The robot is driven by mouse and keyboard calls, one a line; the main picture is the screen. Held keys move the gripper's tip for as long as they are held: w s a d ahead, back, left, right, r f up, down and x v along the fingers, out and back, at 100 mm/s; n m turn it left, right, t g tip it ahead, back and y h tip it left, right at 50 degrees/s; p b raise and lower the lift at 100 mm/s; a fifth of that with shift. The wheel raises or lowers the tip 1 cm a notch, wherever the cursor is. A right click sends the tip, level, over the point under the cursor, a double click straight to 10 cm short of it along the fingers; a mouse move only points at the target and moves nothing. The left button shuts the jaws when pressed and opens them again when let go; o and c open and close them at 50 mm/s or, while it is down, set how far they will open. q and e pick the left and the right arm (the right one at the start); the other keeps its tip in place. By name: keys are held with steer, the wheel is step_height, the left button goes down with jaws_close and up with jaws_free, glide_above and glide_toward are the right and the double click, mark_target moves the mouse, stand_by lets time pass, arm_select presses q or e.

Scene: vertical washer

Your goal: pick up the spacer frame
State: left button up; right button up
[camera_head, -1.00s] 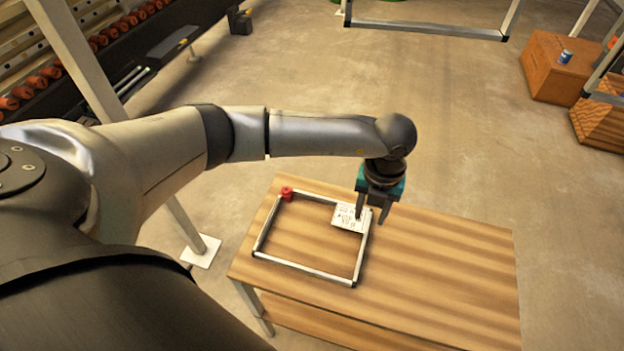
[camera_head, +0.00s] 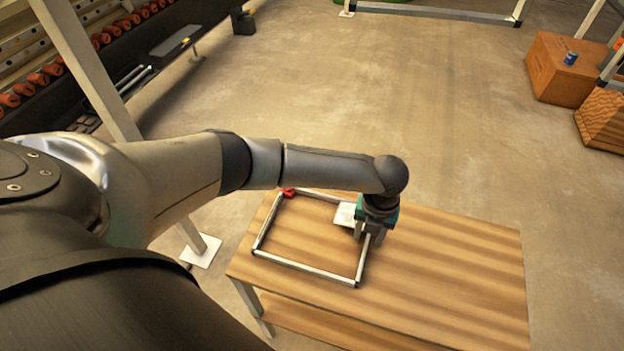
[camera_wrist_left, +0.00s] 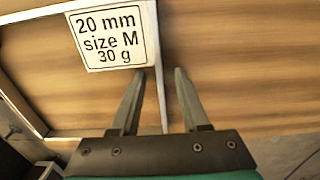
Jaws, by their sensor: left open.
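The spacer frame (camera_head: 305,269) is a thin light-grey rectangle with dark corners, lying flat on the wooden table (camera_head: 450,290). A white label plate (camera_head: 345,214) sits at its far right inner corner. In the left wrist view the label (camera_wrist_left: 110,35) reads "20 mm size M 30 g". My left gripper (camera_head: 369,238) is down at the frame's right bar. In the left wrist view its fingers (camera_wrist_left: 160,72) are open, one on each side of the thin bar, with no contact visible. My right gripper is not in view.
A red piece (camera_head: 289,192) is at the frame's far left corner. The right part of the table is clear. Orange-brown boxes (camera_head: 562,72) stand on the floor at the far right, one with a blue can (camera_head: 570,58) on top.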

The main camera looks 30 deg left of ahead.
arm_select(q)
jaws_close()
steer(key=shift+r, duration=0.15)
stand_by(0.6)
